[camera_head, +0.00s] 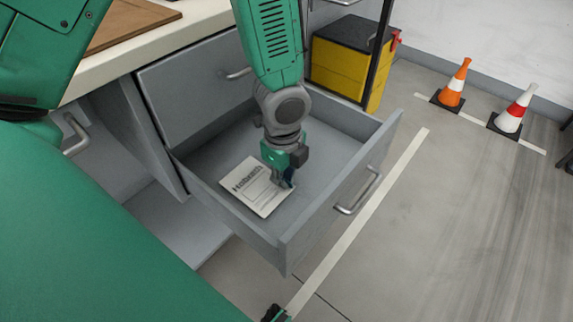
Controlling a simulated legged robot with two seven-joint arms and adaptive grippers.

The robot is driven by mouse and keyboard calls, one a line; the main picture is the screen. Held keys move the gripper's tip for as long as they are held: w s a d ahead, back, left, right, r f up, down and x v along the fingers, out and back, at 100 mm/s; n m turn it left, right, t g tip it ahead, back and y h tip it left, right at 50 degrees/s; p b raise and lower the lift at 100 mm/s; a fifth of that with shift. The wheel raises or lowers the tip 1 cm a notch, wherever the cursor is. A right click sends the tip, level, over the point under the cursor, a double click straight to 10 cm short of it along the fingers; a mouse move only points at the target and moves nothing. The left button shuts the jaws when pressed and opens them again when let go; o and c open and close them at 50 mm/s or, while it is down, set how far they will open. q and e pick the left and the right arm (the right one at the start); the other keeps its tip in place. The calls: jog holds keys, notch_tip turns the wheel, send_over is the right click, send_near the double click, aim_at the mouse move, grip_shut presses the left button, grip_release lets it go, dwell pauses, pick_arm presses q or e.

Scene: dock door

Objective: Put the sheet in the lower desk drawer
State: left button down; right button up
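The white sheet (255,187) with dark printed lettering is inside the open lower desk drawer (330,205). It looks flat or nearly flat on the drawer floor, toward the left side. My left gripper (284,180) points down into the drawer at the sheet's right edge. Its fingers overlap that edge in the picture, and I cannot tell whether they grip it or are parted. The drawer is pulled well out, with its bar handle (358,192) on the front. A small dark green-tipped part at the bottom edge, perhaps my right gripper (275,314), is mostly cut off.
The closed upper drawer (195,88) is above, under the pale desk top (150,42) with a brown board. A yellow box with a black top (340,72) stands behind. Two cones (453,84) (513,112) stand at the far right.

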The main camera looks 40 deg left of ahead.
pick_arm(q)
jog(key=shift+w+a+b, duration=0.2)
jog(key=shift+w+a, duration=0.15)
jog(key=shift+w, duration=0.3)
jog(key=shift+w+a+b, duration=0.2)
jog(key=shift+w+a, duration=0.15)
jog(key=shift+w, duration=0.25)
jog(key=shift+w+a+f+b, duration=0.1)
jog(key=shift+w+f+b, duration=0.25)
jog(key=shift+f+b, duration=0.25)
jog(key=shift+r, duration=0.1)
jog(key=c, duration=1.7)
grip_release()
jog(key=shift+a, duration=0.1)
notch_tip(320, 180, up, 8)
jog(key=p, duration=0.3)
jog(key=shift+s+f, duration=0.15)
jog(key=shift+f, duration=0.1)
